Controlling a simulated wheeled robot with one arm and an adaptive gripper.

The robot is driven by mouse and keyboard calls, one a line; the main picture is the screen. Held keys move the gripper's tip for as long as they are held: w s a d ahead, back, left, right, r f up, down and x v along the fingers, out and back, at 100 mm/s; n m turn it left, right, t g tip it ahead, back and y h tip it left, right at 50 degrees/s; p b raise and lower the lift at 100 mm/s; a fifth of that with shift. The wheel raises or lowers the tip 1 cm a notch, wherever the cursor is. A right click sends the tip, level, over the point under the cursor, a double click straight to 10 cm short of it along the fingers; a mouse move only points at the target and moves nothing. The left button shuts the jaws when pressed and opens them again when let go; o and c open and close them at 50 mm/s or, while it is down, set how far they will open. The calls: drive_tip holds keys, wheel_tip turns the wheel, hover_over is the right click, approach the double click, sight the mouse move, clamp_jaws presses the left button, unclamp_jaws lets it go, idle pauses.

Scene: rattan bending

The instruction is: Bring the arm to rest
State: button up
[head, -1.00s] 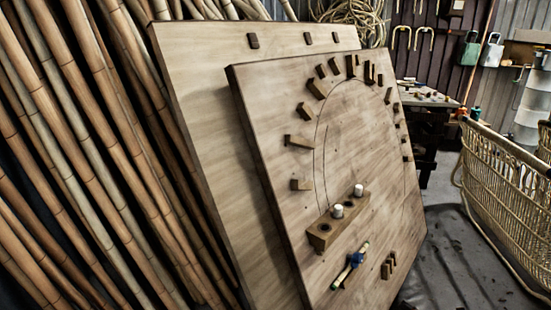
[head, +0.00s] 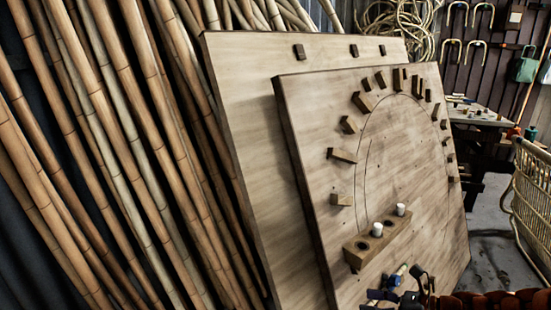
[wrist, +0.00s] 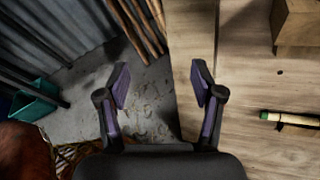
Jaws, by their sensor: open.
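My gripper (head: 400,290) shows at the bottom right of the head view, in front of the lower part of the front board. In the wrist view my gripper (wrist: 161,82) has its two dark fingers spread wide apart with nothing between them. Grey floor and the edge of the wooden board (wrist: 262,75) lie behind the fingers. A short stick with a green end (wrist: 290,118) is to the right of the fingers, apart from them. In the head view my gripper partly covers this stick.
The front board (head: 330,110) leans on a rear board (head: 235,70) and carries pegs and a holed block (head: 362,252) with two white cylinders. Bamboo poles (head: 110,130) lean at left. A woven rattan frame (head: 532,185) stands at right. A teal bin (wrist: 38,98) is on the floor.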

drive_tip(key=s+a+r+n+g+h, duration=0.2)
drive_tip(key=s+a+r+n+g, duration=0.15)
drive_tip(key=s+a+n, duration=0.4)
drive_tip(key=s+a+r+n+g+h, duration=0.2)
drive_tip(key=s+a+n+g, duration=0.35)
drive_tip(key=s+n, duration=0.2)
drive_tip(key=s+d+r+n+h, duration=0.2)
drive_tip(key=s+d+n+h, duration=0.15)
drive_tip(key=s+n, duration=0.25)
drive_tip(key=s+d+r+n+h, duration=0.1)
drive_tip(key=s+d+n+h, duration=0.2)
drive_tip(key=s+n+h, duration=0.3)
wheel_tip(320, 180, up, 24)
drive_tip(key=s+p, duration=0.2)
drive_tip(key=p, duration=2)
drive_tip(key=shift+y, duration=0.35)
drive_tip(key=shift+f, duration=0.1)
